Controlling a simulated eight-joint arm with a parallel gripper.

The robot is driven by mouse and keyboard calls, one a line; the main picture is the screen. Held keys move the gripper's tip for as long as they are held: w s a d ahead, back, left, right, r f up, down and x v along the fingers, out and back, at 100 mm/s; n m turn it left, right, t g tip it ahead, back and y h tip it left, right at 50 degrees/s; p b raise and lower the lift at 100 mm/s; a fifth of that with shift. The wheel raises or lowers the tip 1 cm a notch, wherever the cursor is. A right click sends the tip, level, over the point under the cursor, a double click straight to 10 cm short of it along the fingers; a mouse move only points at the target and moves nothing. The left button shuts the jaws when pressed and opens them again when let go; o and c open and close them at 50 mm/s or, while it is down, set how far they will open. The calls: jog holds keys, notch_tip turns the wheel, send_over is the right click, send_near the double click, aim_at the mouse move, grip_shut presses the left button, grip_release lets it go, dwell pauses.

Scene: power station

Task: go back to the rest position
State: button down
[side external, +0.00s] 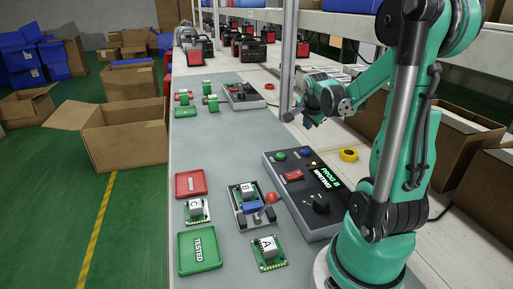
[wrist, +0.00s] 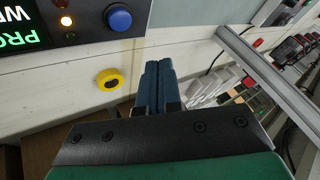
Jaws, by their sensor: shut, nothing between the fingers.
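My gripper (side external: 310,122) hangs in the air above the bench, past the far end of the control box. In the wrist view its two dark blue fingers (wrist: 157,85) lie together with nothing between them. The control box (side external: 293,214) has buttons, a black knob and a lit display (side external: 325,178) that appears to read PROG B WRITING. Board B (side external: 247,191) sits in a fixture with a red-knobbed lever (side external: 271,198). Board A (side external: 268,252) and board C (side external: 196,212) lie on the bench. My gripper is apart from all of them.
A green TESTED tray (side external: 199,262) and a red tray (side external: 190,183) lie at the bench's left. A yellow tape roll (side external: 348,155) lies beyond the control box; it also shows in the wrist view (wrist: 108,79). A metal post (side external: 289,60) stands close to my gripper.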

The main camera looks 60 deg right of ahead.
jog(key=w+a+r+n+t+y, duration=0.1)
jog(key=w+a+n+t+y, duration=0.1)
jog(key=w+a+n, duration=0.5)
jog(key=w+a+r+n+t+y, duration=0.15)
jog(key=a+n, duration=0.35)
jog(key=a, duration=0.6)
jog(key=s+a+n+t+y, duration=0.1)
jog(key=s+a+n+y, duration=0.1)
jog(key=a+n, duration=0.8)
jog(key=a+y, duration=0.1)
jog(key=a, duration=0.2)
jog(key=shift+s+a+n, duration=0.2)
jog(key=shift+s+n, duration=0.1)
jog(key=shift+n, duration=0.1)
jog(key=shift+y, duration=0.25)
